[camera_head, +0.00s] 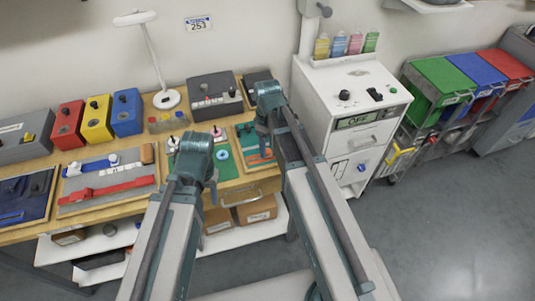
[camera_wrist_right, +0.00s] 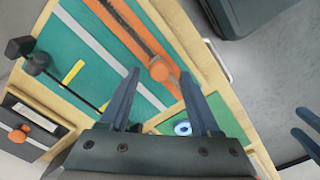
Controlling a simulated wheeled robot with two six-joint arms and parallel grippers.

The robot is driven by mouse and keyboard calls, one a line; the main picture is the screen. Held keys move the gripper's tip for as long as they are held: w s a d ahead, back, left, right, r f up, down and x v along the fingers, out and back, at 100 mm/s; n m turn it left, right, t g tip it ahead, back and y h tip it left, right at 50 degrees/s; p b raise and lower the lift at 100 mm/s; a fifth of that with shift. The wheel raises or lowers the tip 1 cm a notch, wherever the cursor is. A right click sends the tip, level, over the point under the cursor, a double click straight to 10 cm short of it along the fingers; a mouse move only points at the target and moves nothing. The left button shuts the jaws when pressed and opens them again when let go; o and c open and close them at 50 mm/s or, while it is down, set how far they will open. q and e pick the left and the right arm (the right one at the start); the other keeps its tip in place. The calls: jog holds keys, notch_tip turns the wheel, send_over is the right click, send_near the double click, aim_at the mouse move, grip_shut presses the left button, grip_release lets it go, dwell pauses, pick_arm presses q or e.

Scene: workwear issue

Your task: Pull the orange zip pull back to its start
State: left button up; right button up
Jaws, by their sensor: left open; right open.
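The orange zip pull (camera_wrist_right: 160,69) is a rounded tab on an orange strip with a dark toothed track (camera_wrist_right: 122,28), on a teal board (camera_wrist_right: 75,60). In the right wrist view it appears between the fingertips of my open right gripper (camera_wrist_right: 160,74). I cannot tell whether the fingers touch it. In the head view the orange strips (camera_head: 262,158) show beneath my right arm, and the pull is not clear there. My left gripper (camera_head: 194,160) is over the bench to the left; its fingers are mostly hidden.
A green board with a blue ring (camera_wrist_right: 182,128) lies beside the zip board and also shows in the head view (camera_head: 221,154). A panel with a small orange knob (camera_wrist_right: 19,133) is at lower left in the wrist view. A white cabinet (camera_head: 350,105) stands right of the bench.

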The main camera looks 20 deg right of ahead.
jog(key=shift+f+b, duration=0.3)
jog(key=shift+f, duration=0.35)
grip_shut()
dwell(1.0)
